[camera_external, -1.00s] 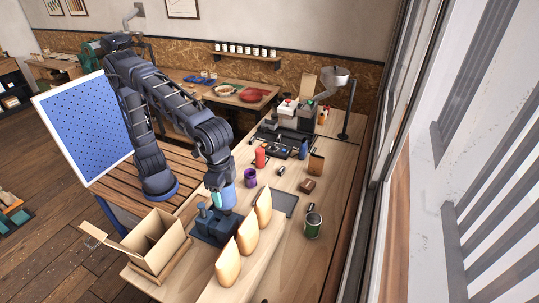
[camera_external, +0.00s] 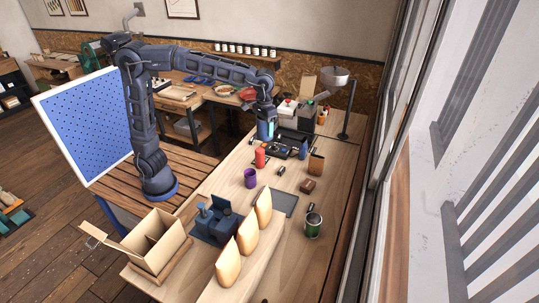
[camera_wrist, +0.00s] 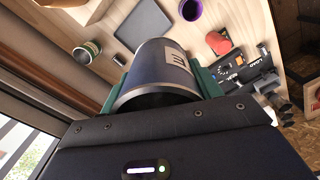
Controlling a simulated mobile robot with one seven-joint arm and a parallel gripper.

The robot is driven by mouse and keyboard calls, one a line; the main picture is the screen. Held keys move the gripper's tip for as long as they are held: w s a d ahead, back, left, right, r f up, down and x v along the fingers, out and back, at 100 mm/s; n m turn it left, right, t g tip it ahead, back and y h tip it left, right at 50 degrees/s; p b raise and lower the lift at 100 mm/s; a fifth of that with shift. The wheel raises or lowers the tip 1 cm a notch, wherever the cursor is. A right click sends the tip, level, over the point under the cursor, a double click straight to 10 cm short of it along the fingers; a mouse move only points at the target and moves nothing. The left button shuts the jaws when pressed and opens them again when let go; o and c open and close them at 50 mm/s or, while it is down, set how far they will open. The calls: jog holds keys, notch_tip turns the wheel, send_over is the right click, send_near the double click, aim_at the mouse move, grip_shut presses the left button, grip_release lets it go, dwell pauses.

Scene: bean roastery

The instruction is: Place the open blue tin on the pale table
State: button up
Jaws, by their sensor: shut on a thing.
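The open blue tin (camera_wrist: 165,72) fills the middle of the wrist view, with a pale label on its side and its dark open end towards the camera. My gripper (camera_wrist: 160,88) is shut on it, a green finger on each side. In the external view my gripper (camera_external: 266,122) hangs over the far half of the long pale wooden counter (camera_external: 268,215), by the dark equipment. The tin (camera_external: 265,131) shows small below it there. A second pale wooden table (camera_external: 217,96) stands by the back wall, to the left of the gripper. The gap beneath the tin is hard to judge.
A red container (camera_external: 260,158), a blue bottle (camera_external: 303,149), a purple cup (camera_external: 250,178) and a brown pouch (camera_external: 316,163) stand near the gripper. Dark equipment (camera_external: 285,143) lies just beyond. A red plate (camera_external: 248,93) is on the back table. A grey mat (camera_external: 284,203) lies bare on the counter.

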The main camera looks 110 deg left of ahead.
jog(key=s+a+n, duration=0.3)
jog(key=s+a, duration=0.2)
jog(key=a, duration=0.4)
jog(key=shift+w+d+f, duration=0.1)
jog(key=shift+d+f, duration=0.05)
jog(key=shift+f, duration=9.2)
jog(key=shift+w+d+f, duration=0.1)
jog(key=shift+d+f, duration=0.05)
jog(key=shift+f, duration=9.15)
jog(key=o, duration=1)
jog(key=shift+f, duration=0.1)
